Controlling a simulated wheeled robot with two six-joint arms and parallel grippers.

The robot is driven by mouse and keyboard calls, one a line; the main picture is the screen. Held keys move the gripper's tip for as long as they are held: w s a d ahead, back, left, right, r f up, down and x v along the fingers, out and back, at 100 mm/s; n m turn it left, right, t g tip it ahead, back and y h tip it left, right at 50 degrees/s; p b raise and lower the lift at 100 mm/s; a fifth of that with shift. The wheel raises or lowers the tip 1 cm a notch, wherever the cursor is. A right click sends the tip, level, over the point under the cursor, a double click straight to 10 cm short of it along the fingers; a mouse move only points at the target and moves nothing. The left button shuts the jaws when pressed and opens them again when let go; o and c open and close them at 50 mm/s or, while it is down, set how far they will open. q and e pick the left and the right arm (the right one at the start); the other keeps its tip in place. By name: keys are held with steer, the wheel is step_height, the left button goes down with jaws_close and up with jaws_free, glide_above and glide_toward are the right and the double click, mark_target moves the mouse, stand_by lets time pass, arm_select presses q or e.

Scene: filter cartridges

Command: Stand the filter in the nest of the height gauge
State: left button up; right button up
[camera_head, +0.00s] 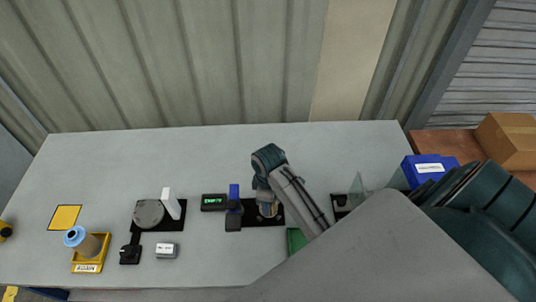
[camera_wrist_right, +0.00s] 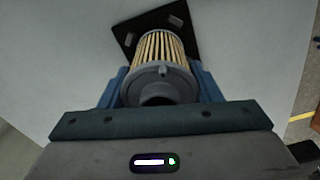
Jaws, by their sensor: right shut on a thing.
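The filter (camera_wrist_right: 160,55) has cream pleats and grey end caps, with a round hole in the near cap. My right gripper (camera_wrist_right: 162,82) is shut on it, one blue finger on each side. The height gauge has a black base (camera_head: 275,220), a blue post (camera_head: 234,194) and a display (camera_head: 214,202) with green text that seems to read EMPTY. In the head view my right gripper (camera_head: 266,194) is over this base, right of the post. The filter's far end points at a black plate (camera_wrist_right: 188,22) in the wrist view. Whether it touches is hidden. My left gripper is not in view.
On the left stand a round grey plate (camera_head: 149,213) on a black base, a yellow tray (camera_head: 88,267) with a blue-topped cylinder (camera_head: 76,238), and a yellow square (camera_head: 65,217). On the right are a clear plate (camera_head: 357,190) and a blue box (camera_head: 430,168). The back of the table is clear.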

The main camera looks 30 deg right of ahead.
steer(key=shift+f, duration=0.35)
stand_by(0.6)
steer(key=o, duration=1.1)
steer(key=shift+o, duration=0.4)
steer(key=shift+o, duration=1.4)
steer(key=shift+r, duration=0.15)
steer(key=shift+r, duration=0.85)
steer(key=shift+s, duration=0.1)
